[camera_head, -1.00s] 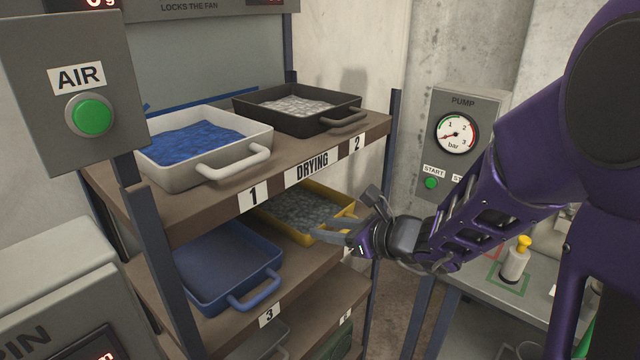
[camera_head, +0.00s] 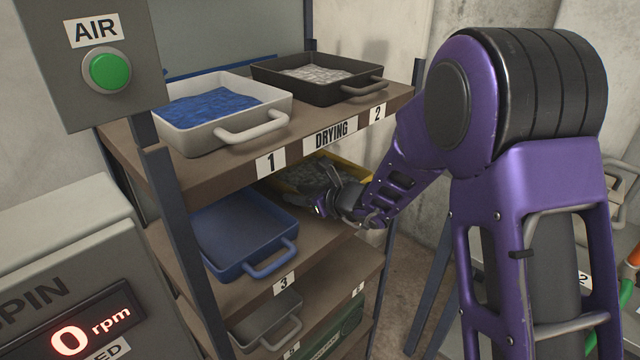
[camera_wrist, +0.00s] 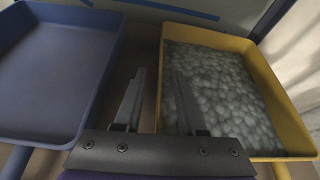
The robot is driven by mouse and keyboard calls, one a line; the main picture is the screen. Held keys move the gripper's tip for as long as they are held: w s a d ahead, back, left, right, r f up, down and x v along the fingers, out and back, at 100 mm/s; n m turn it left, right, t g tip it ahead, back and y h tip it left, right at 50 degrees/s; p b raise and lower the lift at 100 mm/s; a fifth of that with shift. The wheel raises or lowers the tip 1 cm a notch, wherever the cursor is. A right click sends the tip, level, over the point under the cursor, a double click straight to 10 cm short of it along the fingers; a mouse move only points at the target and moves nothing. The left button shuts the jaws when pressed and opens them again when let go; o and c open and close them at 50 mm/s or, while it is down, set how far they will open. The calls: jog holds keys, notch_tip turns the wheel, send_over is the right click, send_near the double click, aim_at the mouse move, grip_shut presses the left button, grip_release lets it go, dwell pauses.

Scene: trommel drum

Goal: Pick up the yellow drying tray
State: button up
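The yellow drying tray (camera_head: 352,163) sits on the middle shelf, behind the blue tray and partly hidden by my gripper and the shelf above. In the wrist view the yellow tray (camera_wrist: 284,112) fills the right side and holds grey pebble-like pieces (camera_wrist: 215,85). A bit of its yellow handle shows at the bottom right. My gripper (camera_head: 318,203) is at the front of this tray. In the wrist view my gripper (camera_wrist: 160,76) is open and empty. Contact cannot be told.
The blue empty tray (camera_head: 240,270) sits close on the left, on the same shelf. The shelf above (camera_head: 215,172) carries a white tray (camera_head: 200,130) and a black tray (camera_head: 345,90). A rack post (camera_head: 178,255) stands at the left. Lower shelves hold other trays.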

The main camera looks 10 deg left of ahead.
jog(key=shift+w+a, duration=0.15)
jog(key=shift+a, duration=0.05)
grip_shut()
dwell(1.3)
